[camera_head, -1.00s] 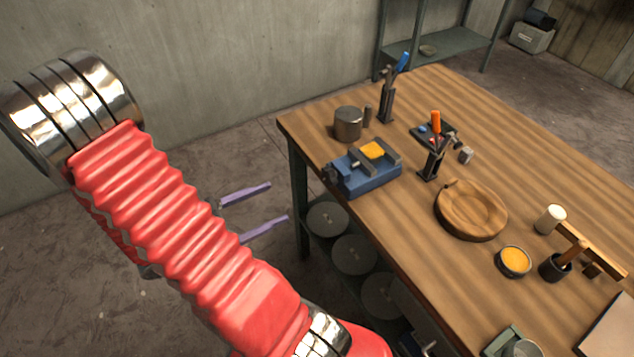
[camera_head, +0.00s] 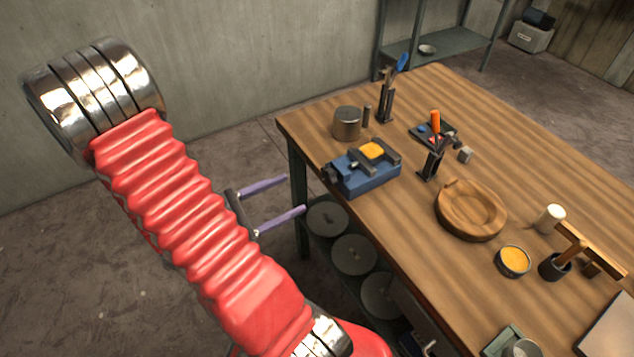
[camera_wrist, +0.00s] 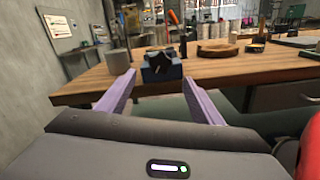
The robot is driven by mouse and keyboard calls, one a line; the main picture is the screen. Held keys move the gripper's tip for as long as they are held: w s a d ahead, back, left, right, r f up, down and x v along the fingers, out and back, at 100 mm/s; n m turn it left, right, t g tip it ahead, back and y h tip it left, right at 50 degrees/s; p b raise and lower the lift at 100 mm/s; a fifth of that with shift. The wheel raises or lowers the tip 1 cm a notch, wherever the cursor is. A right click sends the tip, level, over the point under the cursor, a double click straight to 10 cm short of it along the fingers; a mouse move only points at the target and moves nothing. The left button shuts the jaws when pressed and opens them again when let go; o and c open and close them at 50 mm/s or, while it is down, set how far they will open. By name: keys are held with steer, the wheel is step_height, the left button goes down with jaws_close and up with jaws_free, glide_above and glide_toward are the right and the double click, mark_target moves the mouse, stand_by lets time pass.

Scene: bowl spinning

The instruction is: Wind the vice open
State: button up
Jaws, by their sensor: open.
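The blue vice (camera_head: 368,178) sits at the near left corner of the wooden workbench, with a yellow piece (camera_head: 373,151) between its grey jaws. In the wrist view the vice (camera_wrist: 160,70) stands straight ahead, with a dark star-shaped handle (camera_wrist: 161,61) on its near face. My gripper (camera_head: 296,194) is open and empty, its two purple fingers pointing at the bench. It is off the bench's left edge, apart from the vice. In the wrist view my gripper (camera_wrist: 160,90) has its fingers spread to either side of the vice, farther back.
On the workbench (camera_head: 480,120), a metal cylinder (camera_head: 347,123) stands just behind the vice. Upright tool holders with a blue handle (camera_head: 402,63) and an orange handle (camera_head: 435,122) stand nearby. A wooden bowl (camera_head: 471,210) lies to the right. Floor left of the bench is clear.

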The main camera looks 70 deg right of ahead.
mark_target(326, 178)
steer(key=shift+x, duration=4.7)
steer(key=c, duration=1)
steer(key=shift+a, duration=0.25)
steer(key=shift+c, duration=0.3)
steer(key=shift+d, duration=0.15)
